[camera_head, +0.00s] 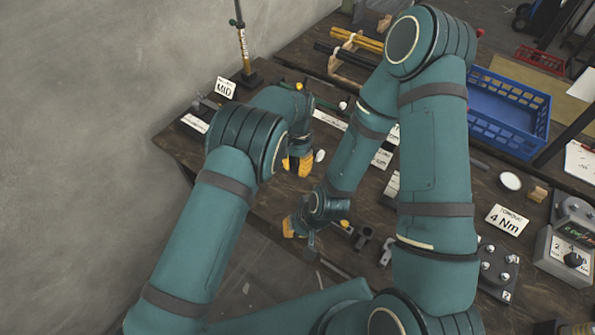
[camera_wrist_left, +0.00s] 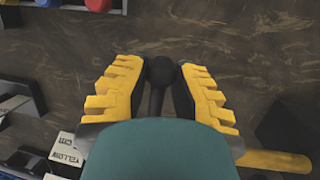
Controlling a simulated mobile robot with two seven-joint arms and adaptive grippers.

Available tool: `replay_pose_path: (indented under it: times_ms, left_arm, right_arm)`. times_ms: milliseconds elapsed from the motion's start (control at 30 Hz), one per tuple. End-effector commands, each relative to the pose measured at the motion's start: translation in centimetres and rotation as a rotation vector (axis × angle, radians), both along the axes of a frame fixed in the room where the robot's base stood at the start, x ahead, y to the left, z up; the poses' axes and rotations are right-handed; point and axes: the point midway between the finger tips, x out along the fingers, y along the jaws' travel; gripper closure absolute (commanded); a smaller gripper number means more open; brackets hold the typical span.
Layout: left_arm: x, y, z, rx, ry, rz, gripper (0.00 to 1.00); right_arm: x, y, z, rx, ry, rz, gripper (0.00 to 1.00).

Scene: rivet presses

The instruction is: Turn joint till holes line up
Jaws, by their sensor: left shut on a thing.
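My left gripper (camera_head: 299,165) is over the far left part of the dark wooden bench. In the left wrist view, its yellow toothed fingers (camera_wrist_left: 160,85) stand on both sides of a dark round-ended piece (camera_wrist_left: 160,70), which it is shut on. A dark shaft runs from that round end down behind my teal arm part. My right gripper (camera_head: 289,226) hangs lower, near the bench's front edge, and is too small to tell open from shut. My arms hide much of the bench. I cannot pick out the joint's holes in either view.
Grey metal fittings (camera_head: 364,238) lie right of my right gripper. A blue crate (camera_head: 508,112), a "4 Nm" sign (camera_head: 507,220) and a dial box (camera_head: 566,254) stand to the right. A "MID" sign (camera_head: 225,88) and upright rod (camera_head: 242,45) stand at the back left, near the wall.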

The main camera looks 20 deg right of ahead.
Motion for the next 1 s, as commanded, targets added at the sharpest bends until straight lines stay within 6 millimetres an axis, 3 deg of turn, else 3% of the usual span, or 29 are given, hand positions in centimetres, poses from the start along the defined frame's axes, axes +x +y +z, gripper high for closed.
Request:
replay_pose_path:
  times_ms: [233,767,800,867,1000]
  left_arm:
    - [0.02,0.1,0.44,0.067,0.053,0.0,1.0]
    - [-0.04,0.05,0.83,0.085,0.07,0.0,1.0]
    - [-0.04,0.05,0.83,0.085,0.071,0.0,0.65]
    - [-0.04,0.05,0.82,0.085,0.07,0.0,0.44]
    - [-0.05,0.02,0.81,0.084,0.07,0.0,0.41]
  right_arm:
    - [0.04,0.05,-1.24,-0.002,0.0,0.0,1.0]
    - [0.05,0.08,-1.4,-0.003,-0.001,0.0,1.0]
    - [0.06,0.08,-1.39,-0.003,-0.001,0.0,1.0]
    - [0.05,0.08,-1.4,-0.003,-0.001,0.0,1.0]
    - [0.05,0.08,-1.4,-0.002,0.0,0.001,1.0]
